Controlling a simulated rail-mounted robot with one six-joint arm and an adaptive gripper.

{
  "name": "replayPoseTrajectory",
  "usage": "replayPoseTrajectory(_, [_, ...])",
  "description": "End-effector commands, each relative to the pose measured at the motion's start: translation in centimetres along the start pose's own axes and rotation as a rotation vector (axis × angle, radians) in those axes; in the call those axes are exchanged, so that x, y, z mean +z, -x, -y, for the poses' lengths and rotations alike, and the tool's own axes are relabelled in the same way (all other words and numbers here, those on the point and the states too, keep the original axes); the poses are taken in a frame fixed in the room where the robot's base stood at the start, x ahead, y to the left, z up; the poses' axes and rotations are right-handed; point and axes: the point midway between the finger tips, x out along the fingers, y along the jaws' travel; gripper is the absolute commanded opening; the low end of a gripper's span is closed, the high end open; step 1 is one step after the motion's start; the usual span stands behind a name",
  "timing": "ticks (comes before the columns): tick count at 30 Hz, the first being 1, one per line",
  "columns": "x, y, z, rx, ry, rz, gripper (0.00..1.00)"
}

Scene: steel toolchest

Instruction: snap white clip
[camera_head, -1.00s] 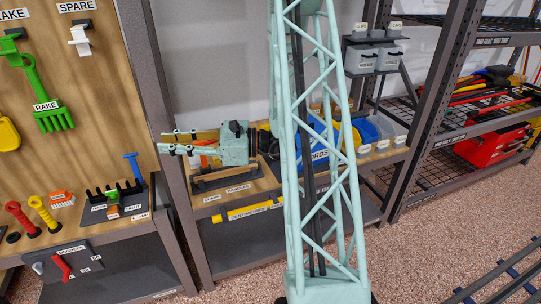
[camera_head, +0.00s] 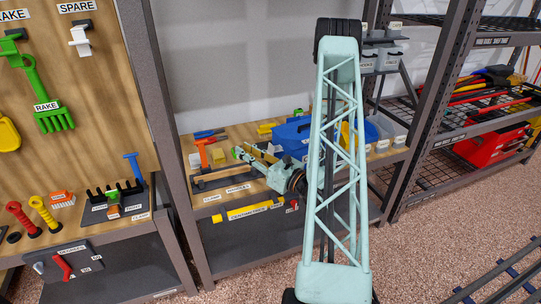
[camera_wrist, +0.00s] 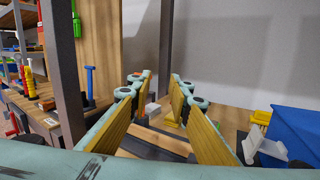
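A white clip-like piece (camera_wrist: 263,147) stands beside the blue box (camera_wrist: 298,128) at the right of the wrist view, outside my gripper's fingers. I cannot tell for sure that it is the white clip. The blue box also shows in the head view (camera_head: 291,133); the white piece is not clear there. My gripper (camera_wrist: 158,82) is open, its yellow-padded fingers apart with nothing between them. In the head view my gripper (camera_head: 248,153) hangs over the workbench, left of my lattice arm link, pointing up-left. Part of the bench is hidden behind my arm.
An orange-handled tool (camera_head: 203,150) and small blocks lie on the bench (camera_head: 222,187). A yellow bar (camera_head: 250,211) is on the bench front. A grey post (camera_head: 168,130) stands left. A white piece (camera_head: 80,40) hangs under SPARE. Grey bins (camera_head: 385,128) stand right.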

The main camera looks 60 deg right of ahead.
Motion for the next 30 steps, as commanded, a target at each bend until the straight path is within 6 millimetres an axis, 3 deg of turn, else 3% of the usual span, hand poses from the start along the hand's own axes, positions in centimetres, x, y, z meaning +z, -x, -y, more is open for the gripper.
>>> replayPoseTrajectory(9, [-5.9,5.9,8.2,-0.237,-0.038,-0.010,0.18])
replayPoseTrajectory(15, [-8.9,9.4,11.7,-0.351,-0.050,-0.018,0.18])
replayPoseTrajectory(21, [-10.4,11.4,13.3,-0.412,-0.055,-0.022,0.18])
replayPoseTrajectory(30, [-10.7,11.8,13.7,-0.424,-0.055,-0.024,0.18])
